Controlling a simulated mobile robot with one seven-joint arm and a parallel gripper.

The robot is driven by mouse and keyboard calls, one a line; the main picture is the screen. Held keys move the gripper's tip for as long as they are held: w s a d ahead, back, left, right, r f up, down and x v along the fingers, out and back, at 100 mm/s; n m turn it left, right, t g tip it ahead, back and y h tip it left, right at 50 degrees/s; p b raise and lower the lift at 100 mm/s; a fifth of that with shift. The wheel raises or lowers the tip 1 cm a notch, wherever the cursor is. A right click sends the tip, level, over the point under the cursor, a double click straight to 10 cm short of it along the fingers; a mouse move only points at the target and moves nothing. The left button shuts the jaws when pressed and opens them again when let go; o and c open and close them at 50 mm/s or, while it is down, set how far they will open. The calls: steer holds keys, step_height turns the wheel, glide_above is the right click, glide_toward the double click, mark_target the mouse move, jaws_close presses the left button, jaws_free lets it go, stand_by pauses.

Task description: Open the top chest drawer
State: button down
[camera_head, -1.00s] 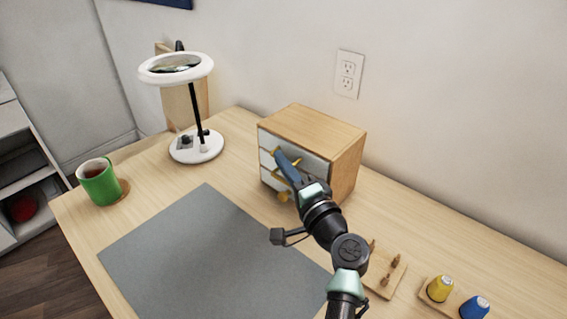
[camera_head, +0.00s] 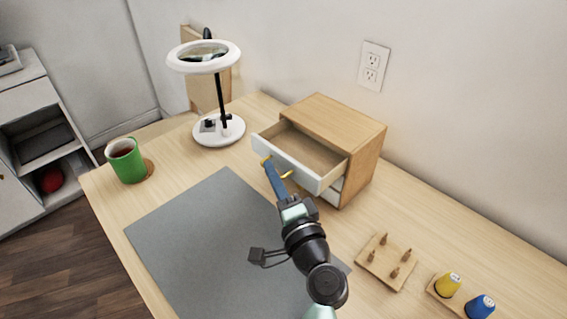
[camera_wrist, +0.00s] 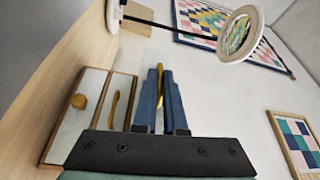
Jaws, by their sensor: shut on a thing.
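The small wooden chest (camera_head: 340,120) stands on the table against the wall, with a light wood body and white drawer fronts. Its top drawer (camera_head: 300,161) is pulled well out, and its inside looks empty. My gripper (camera_head: 272,170) is at the front of this drawer, shut on its brass handle (camera_head: 284,174). In the wrist view, the blue fingers of my gripper (camera_wrist: 160,95) close around the brass handle (camera_wrist: 160,84). The lower drawers, with brass pulls (camera_wrist: 79,101), look closed in the wrist view; in the head view they are mostly hidden.
A white magnifier lamp (camera_head: 218,128) stands left of the chest, and a green mug (camera_head: 127,163) sits further left. A wooden peg board (camera_head: 385,264) and yellow (camera_head: 448,284) and blue (camera_head: 481,305) spools lie at right.

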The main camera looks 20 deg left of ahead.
steer(key=c, duration=1)
jaws_free()
steer(key=shift+d, duration=0.1)
steer(key=v, duration=1.2)
steer(key=shift+s+d+b, duration=0.25)
steer(key=shift+s+b, duration=0.05)
steer(key=shift+s, duration=0.05)
